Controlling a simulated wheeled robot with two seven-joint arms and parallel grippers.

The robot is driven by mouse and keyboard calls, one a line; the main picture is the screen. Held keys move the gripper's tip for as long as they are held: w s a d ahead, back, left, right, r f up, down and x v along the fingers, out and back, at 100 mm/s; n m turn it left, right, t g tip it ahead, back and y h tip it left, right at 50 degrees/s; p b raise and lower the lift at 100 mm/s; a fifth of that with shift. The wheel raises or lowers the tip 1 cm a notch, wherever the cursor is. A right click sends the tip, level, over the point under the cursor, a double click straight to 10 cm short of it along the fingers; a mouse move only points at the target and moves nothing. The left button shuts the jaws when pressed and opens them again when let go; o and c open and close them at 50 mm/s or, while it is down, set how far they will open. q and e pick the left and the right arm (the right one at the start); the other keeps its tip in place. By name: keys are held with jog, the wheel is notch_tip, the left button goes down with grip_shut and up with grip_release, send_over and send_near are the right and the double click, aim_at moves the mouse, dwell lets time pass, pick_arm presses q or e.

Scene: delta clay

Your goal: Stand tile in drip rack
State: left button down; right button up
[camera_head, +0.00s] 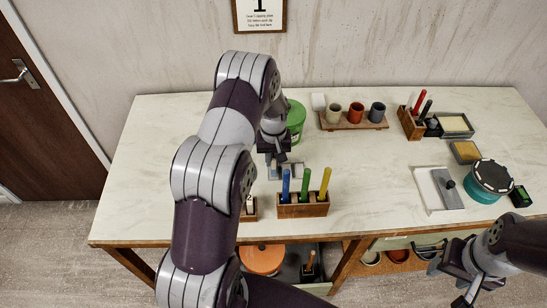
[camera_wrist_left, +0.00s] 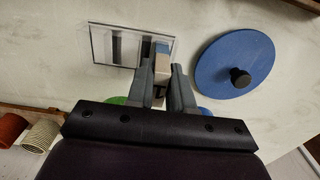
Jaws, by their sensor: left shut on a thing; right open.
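My left gripper (camera_head: 274,158) reaches down over the middle of the table, beside the green tub. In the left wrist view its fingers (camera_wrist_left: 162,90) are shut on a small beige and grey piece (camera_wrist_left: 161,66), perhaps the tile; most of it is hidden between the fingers. My right gripper (camera_head: 468,287) is open and empty, off the table's front right edge.
A wooden holder (camera_head: 303,210) with blue, green and yellow sticks stands at the front. The green tub (camera_head: 296,118) and a board with cups (camera_head: 352,124) stand behind. A blue disc with a black knob (camera_wrist_left: 222,62) lies near the left gripper.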

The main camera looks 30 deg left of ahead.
pick_arm(q)
jog(key=shift+f, duration=0.1)
jog(key=c, duration=0.9)
grip_release()
notch_tip(320, 180, up, 7)
jog(key=p, duration=0.5)
